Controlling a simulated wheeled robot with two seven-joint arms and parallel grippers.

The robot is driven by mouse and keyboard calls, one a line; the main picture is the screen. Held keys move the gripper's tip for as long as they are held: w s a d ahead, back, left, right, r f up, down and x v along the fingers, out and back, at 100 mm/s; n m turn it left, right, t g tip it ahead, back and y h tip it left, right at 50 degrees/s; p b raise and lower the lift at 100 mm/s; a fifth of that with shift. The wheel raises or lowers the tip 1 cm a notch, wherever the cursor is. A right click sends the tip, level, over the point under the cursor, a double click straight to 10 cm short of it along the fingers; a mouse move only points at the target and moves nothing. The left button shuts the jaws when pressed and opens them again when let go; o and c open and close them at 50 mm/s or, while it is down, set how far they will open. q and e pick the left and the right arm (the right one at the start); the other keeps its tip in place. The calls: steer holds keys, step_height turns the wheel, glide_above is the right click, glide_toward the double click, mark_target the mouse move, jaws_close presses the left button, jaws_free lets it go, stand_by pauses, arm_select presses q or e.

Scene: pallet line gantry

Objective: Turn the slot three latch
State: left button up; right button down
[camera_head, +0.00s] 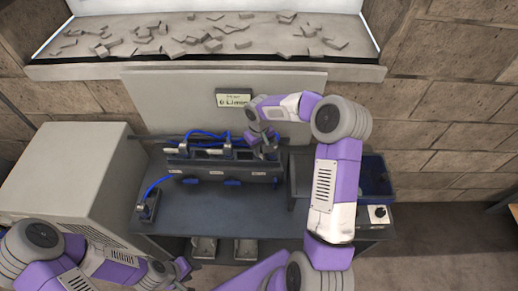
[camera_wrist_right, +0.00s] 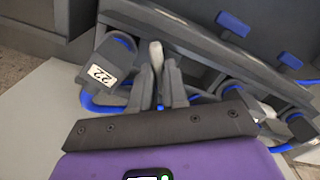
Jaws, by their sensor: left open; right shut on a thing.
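A dark rack (camera_head: 215,170) with a row of slots stands on the workbench, with blue tabs along its front. Pale latch levers show over the left slot (camera_head: 199,142) and middle slot (camera_head: 238,142). My right gripper (camera_head: 266,146) is at the right-hand slot and hides most of it. In the right wrist view my right gripper (camera_wrist_right: 158,75) is shut on a pale latch lever (camera_wrist_right: 156,52), whose rounded end shows between the fingers. A grey block labelled 22 (camera_wrist_right: 103,72) with a blue hose sits beside it. My left gripper (camera_head: 183,270) is open and empty, low at the left, away from the rack.
A small block (camera_head: 147,206) on a blue hose lies at the workbench's left. A large grey cabinet (camera_head: 70,170) stands left. A dark blue bin (camera_head: 373,176) and a box with a knob (camera_head: 377,213) are at the right. The bench front (camera_head: 215,218) is clear.

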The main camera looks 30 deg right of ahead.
steer(key=n, duration=0.5)
steer(key=shift+r+n+p, duration=0.1)
steer(key=shift+n+p, duration=0.2)
steer(key=n+p, duration=0.1)
steer(key=n, duration=0.4)
steer(key=shift+w+n, duration=0.1)
steer(key=shift+n, duration=0.2)
steer(key=c, duration=1.1)
jaws_free()
step_height(320, 180, up, 8)
steer(key=shift+f, duration=0.25)
